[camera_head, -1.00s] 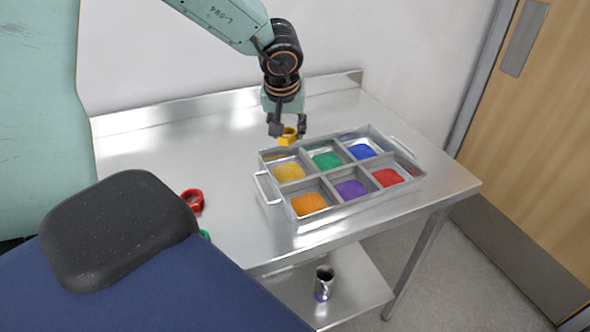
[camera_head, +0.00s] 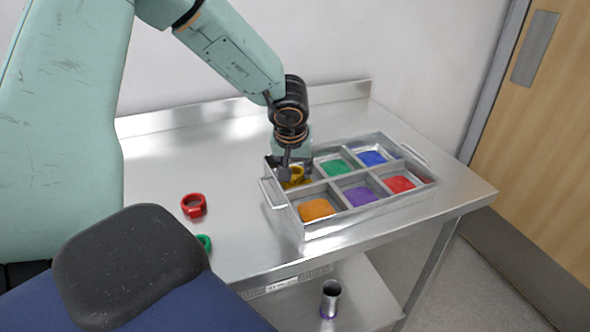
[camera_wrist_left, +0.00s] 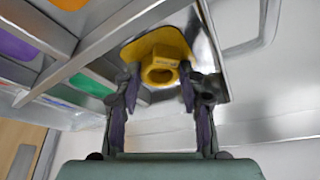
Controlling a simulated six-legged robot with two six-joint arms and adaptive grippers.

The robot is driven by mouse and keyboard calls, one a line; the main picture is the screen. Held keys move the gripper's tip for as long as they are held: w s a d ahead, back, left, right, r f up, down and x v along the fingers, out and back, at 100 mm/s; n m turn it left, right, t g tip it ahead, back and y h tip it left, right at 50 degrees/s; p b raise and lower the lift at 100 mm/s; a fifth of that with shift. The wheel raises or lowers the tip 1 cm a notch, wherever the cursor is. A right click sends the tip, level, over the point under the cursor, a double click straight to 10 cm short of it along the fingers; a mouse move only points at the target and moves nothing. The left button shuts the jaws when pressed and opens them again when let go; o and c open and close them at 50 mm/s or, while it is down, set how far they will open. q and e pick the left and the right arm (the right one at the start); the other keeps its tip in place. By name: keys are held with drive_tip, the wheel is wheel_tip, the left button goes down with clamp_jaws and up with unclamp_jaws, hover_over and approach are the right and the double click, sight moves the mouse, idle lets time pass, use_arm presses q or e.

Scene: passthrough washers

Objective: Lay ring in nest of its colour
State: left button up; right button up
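The yellow ring (camera_head: 296,173) is between the fingers of my left gripper (camera_head: 297,172), low in the back-left compartment of the grey divided tray (camera_head: 301,227). In the left wrist view the yellow ring (camera_wrist_left: 160,66) sits between the fingertips (camera_wrist_left: 160,82), which appear closed on its sides. The yellow nest pad (camera_wrist_left: 140,46) lies just beyond it. I cannot tell whether the ring touches the pad. My right gripper is not in view.
The other compartments hold orange (camera_head: 317,209), purple (camera_head: 360,196), red (camera_head: 400,184), green (camera_head: 336,167) and blue (camera_head: 372,158) pads. A red ring (camera_head: 194,206) and a partly hidden green ring (camera_head: 204,243) lie on the metal table (camera_head: 165,165). A metal cup (camera_head: 330,298) stands on the lower shelf.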

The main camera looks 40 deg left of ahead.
use_arm(q)
drive_tip(key=shift+o, duration=1.3)
drive_tip(key=shift+s+d+r, duration=0.1)
drive_tip(key=shift+s+r, duration=0.05)
drive_tip(key=shift+s, duration=0.05)
drive_tip(key=shift+o, duration=0.9)
drive_tip(key=shift+d+r, duration=0.1)
drive_tip(key=shift+d, duration=0.1)
drive_tip(key=shift+w+a, duration=0.15)
drive_tip(key=p+v, duration=0.5)
drive_tip(key=v, duration=0.7)
